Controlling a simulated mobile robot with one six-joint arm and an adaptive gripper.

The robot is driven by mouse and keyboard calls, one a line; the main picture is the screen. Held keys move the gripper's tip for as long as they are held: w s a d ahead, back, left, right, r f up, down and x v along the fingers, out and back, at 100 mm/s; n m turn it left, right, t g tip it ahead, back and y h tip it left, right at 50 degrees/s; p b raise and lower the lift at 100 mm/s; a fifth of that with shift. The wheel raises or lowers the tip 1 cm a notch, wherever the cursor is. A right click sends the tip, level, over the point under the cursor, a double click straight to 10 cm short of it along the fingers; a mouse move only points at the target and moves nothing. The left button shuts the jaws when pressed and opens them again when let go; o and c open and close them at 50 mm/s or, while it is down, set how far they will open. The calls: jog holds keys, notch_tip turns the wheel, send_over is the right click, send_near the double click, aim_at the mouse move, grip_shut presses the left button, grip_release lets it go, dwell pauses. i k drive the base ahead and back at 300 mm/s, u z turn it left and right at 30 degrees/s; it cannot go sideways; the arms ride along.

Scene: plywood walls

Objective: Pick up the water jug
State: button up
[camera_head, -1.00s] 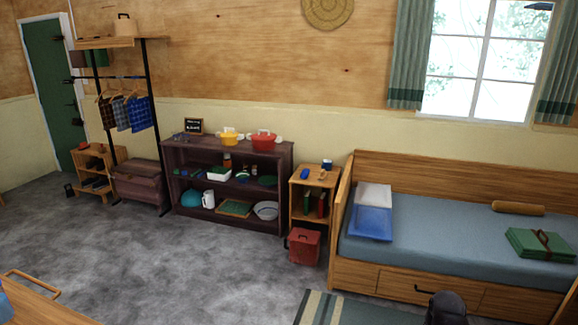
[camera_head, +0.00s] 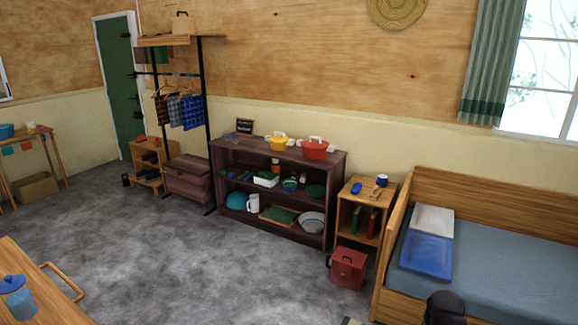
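A blue-lidded jug-like container (camera_head: 17,298) with a pale blue body stands on the wooden table (camera_head: 50,310) at the bottom left. A white jug (camera_head: 253,203) with a handle stands on the lower shelf of the dark shelf unit (camera_head: 330,200). I cannot tell from the picture which of the two is the water jug. My gripper is not in view. Only a dark rounded part, likely of my arm, shows at the bottom right, far from both jugs.
A red box (camera_head: 347,268) stands on the floor by a small wooden cabinet (camera_head: 362,212). The bed (camera_head: 500,255) fills the right side. A wooden handle or rail (camera_head: 64,282) sticks out from the near table. The grey floor (camera_head: 190,270) in the middle is clear.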

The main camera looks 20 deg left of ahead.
aim_at(22, 303)
jog(key=u, duration=0.4)
jog(key=i, duration=0.65)
jog(key=u, duration=0.9)
jog(key=i, duration=0.45)
jog(key=u, duration=0.9)
jog(key=i, duration=1.15)
jog(key=u, duration=0.45)
